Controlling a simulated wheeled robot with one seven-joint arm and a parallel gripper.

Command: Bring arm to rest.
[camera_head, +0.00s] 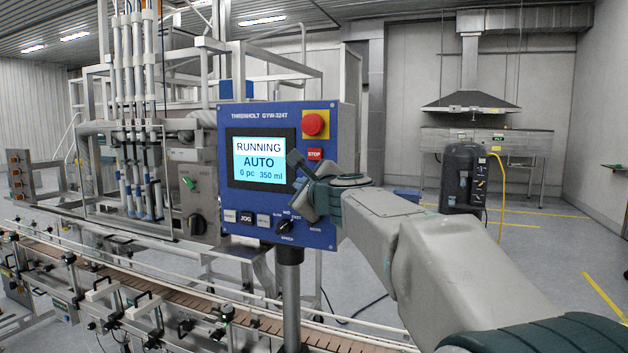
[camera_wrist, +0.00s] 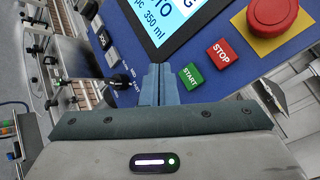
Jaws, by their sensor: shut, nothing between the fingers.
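My gripper (camera_head: 293,158) is in front of the blue control panel (camera_head: 276,113), at the right side of its screen (camera_head: 261,158). In the wrist view my gripper (camera_wrist: 157,70) is shut and empty. Its fingertips are near the green START button (camera_wrist: 190,76); I cannot tell whether they touch the panel. The screen reads "RUNNING", "AUTO", "0 pc 350 ml". The red STOP button (camera_head: 314,154) and the red emergency knob (camera_head: 315,124) are above my gripper. The START button is hidden behind my gripper in the head view.
The panel stands on a grey post (camera_head: 289,300). A conveyor (camera_head: 190,290) with rails runs along the front left, below the filler's frame and tubes (camera_head: 130,110). A dark wheeled machine (camera_head: 463,178) stands at the back right. The floor at right (camera_head: 560,245) is clear.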

